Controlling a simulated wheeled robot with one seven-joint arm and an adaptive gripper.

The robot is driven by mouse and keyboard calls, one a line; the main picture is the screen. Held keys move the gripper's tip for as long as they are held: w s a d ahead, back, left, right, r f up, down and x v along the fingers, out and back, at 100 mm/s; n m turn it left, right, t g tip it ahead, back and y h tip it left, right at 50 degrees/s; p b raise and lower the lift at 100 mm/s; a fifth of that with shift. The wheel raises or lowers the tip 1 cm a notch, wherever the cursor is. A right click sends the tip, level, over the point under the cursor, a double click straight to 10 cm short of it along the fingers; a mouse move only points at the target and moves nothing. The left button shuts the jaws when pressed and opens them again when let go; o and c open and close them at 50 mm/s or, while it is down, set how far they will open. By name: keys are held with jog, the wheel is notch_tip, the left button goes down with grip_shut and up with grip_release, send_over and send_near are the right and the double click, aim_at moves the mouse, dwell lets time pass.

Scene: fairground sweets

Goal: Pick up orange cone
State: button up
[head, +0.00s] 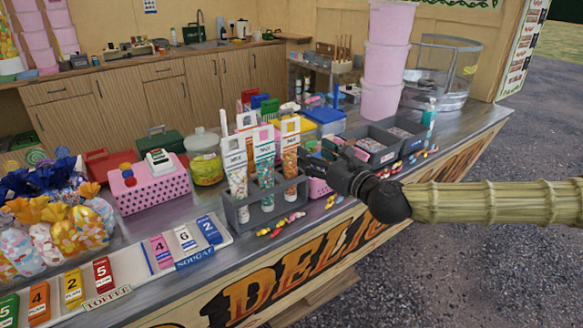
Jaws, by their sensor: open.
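The orange cone (290,150), a clear sweet bag with an orange upper part and a white label, stands upright at the right end of a grey rack (266,208). My gripper (316,167) is dark and open, just right of the orange cone. Its fingers point left toward the cone. I cannot tell whether they touch it, as the fingertips are small and dark.
Loose sweets (281,224) lie in front of the rack. A pink spotted box (150,190) and a yellow-green jar (206,168) stand to the left. Grey trays (372,147) and stacked pink tubs (384,62) stand behind my gripper. The counter's front edge lies close to the rack.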

aim_at(292, 141)
jog(key=shift+p+x, duration=0.6)
jog(key=shift+x, duration=2.6)
jog(key=shift+f+p+x, duration=0.2)
jog(key=shift+p+x, duration=0.1)
jog(key=shift+x, duration=0.8)
jog(key=shift+f+p+x, duration=0.15)
jog(key=shift+p+x, duration=0.1)
jog(key=shift+x, duration=0.85)
jog(key=shift+a, duration=0.1)
jog(key=c, duration=1)
jog(key=shift+r, duration=0.1)
notch_tip(292, 141, up, 18)
jog(key=b, duration=0.1)
